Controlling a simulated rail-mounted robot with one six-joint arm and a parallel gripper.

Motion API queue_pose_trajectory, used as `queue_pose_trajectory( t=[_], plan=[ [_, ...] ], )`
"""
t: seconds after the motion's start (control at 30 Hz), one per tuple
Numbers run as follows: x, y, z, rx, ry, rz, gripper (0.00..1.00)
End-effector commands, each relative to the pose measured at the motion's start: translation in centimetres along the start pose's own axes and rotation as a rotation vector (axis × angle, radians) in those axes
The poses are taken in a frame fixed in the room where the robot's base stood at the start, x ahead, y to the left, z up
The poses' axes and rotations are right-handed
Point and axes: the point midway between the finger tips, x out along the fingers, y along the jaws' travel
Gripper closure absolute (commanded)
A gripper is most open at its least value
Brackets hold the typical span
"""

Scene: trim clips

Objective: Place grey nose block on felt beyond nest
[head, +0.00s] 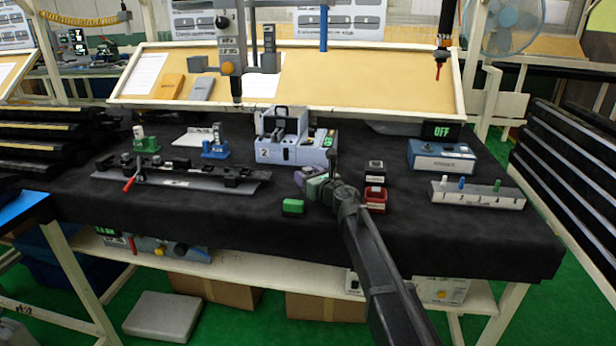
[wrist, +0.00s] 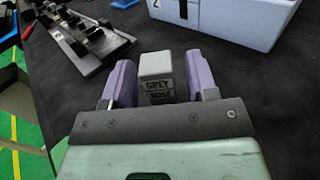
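The grey nose block (wrist: 156,68), with dark lettering that reads GREY and a second, less clear word, stands between the two purple fingers of my gripper (wrist: 160,82) in the wrist view. The left finger is close against its side. A narrow dark gap shows between the block and the right finger, so the gripper looks open around it. In the head view my gripper (head: 308,180) is low over the black felt (head: 240,215), in front of the lavender fixture marked 2 (head: 290,150). I cannot make out the block there. Which thing is the nest is not clear.
A long dark rail fixture with a red lever (head: 180,180) lies to the left. The front right felt is clear.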

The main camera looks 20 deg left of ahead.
Motion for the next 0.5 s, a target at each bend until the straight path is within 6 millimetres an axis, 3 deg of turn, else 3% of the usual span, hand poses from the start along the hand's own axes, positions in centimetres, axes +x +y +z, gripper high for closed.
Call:
queue_pose_trajectory(
  t=[0.27,0.5],
  plan=[
    [-0.2,0.0,0.5,0.000,0.000,0.000,0.47],
    [-5.3,0.1,0.3,0.000,0.000,-0.002,0.47]
  ],
)
